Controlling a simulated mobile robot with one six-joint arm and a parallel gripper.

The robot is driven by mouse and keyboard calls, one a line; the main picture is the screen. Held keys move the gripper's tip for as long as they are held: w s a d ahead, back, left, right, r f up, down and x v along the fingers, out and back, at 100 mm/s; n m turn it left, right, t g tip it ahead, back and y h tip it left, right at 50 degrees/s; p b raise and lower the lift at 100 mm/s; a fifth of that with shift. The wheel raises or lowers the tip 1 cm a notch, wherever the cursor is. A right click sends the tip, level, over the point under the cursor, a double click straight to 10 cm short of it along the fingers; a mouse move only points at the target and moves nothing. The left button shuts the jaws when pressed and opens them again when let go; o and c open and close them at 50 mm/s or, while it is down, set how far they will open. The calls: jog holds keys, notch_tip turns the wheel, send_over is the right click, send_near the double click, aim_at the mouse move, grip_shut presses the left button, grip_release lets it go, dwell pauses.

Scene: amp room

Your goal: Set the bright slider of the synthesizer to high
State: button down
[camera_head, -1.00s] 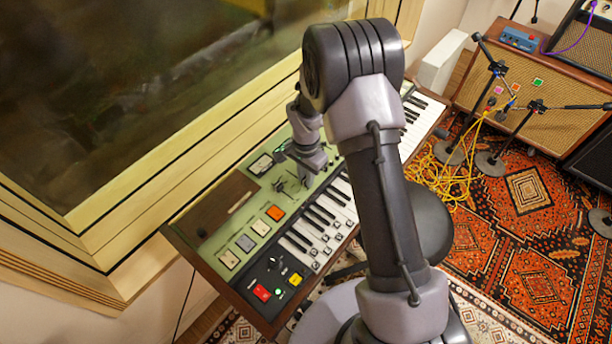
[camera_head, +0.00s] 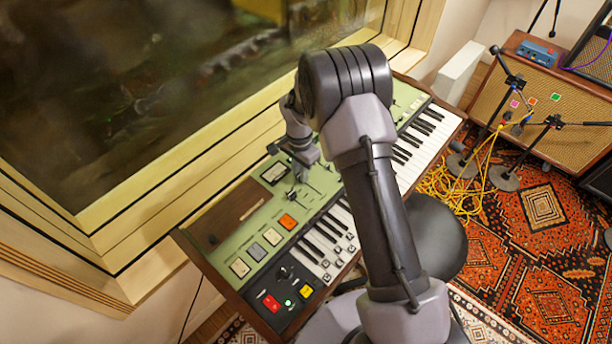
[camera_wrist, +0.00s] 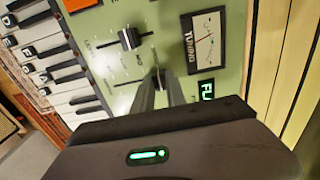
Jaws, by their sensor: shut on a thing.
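The synthesizer (camera_head: 222,222) has a green panel with sliders beside its keys. My gripper (camera_head: 298,185) is down at the slider area in the head view. In the wrist view my gripper (camera_wrist: 159,78) has its two fingers close together on a slider knob (camera_wrist: 158,70), which they mostly hide. Another black slider knob (camera_wrist: 130,39) stands free beside it, on its own slot. The slider labels are too small or blurred to read, so I cannot tell which is the bright one. The held knob is near the slot end towards the tuning meter (camera_wrist: 204,40).
An orange button (camera_head: 288,221) and several pale buttons lie on the panel. White and black keys (camera_head: 425,135) run along the front. The window frame (camera_head: 160,245) is close behind the synthesizer. Yellow cables (camera_head: 447,183) and mic stands are on the rug to the right.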

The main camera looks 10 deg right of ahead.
jog(key=c, duration=1.3)
grip_release()
jog(key=shift+w+a, duration=0.2)
jog(key=shift+w, duration=0.1)
jog(key=shift+c, duration=0.2)
jog(key=shift+s, duration=0.1)
jog(key=shift+r, duration=0.1)
notch_tip(320, 180, up, 17)
jog(key=p, duration=0.5)
jog(key=shift+r, duration=0.15)
